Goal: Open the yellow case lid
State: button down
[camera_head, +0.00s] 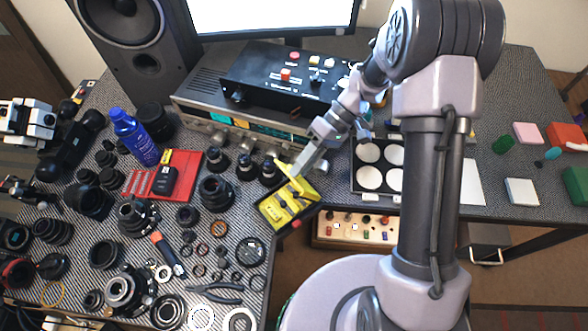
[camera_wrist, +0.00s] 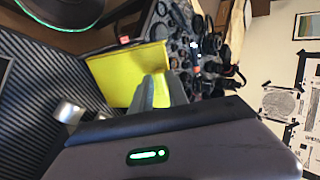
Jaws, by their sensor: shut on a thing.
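The yellow case (camera_head: 272,211) sits at the front edge of the table, near the middle of the head view. Dark items show inside it. Its yellow lid (camera_head: 284,167) stands tilted up at the far side, partly hidden by my gripper. My gripper (camera_head: 297,171) reaches down from the upper right and is shut on the lid. In the wrist view, a broad yellow panel (camera_wrist: 120,72) of the case lies just beyond my grey fingers (camera_wrist: 155,92). The exact contact between fingers and lid is hidden there.
Several black lens parts (camera_head: 215,190) stand close left of the case. A red tray (camera_head: 165,176) and a blue bottle (camera_head: 134,136) are farther left. A tray with white discs (camera_head: 369,153) lies to the right. A wooden box (camera_head: 350,228) sits below the table edge.

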jog(key=shift+w+d+f, duration=0.2)
jog(key=shift+w+d, duration=0.05)
jog(key=shift+d, duration=0.15)
jog(key=shift+w+d+f, duration=0.15)
jog(key=shift+w+d, duration=0.05)
jog(key=shift+d, duration=0.2)
jog(key=c, duration=1.4)
grip_release()
jog(key=shift+o, duration=0.2)
jog(key=shift+w, duration=0.15)
jog(key=shift+r, duration=0.15)
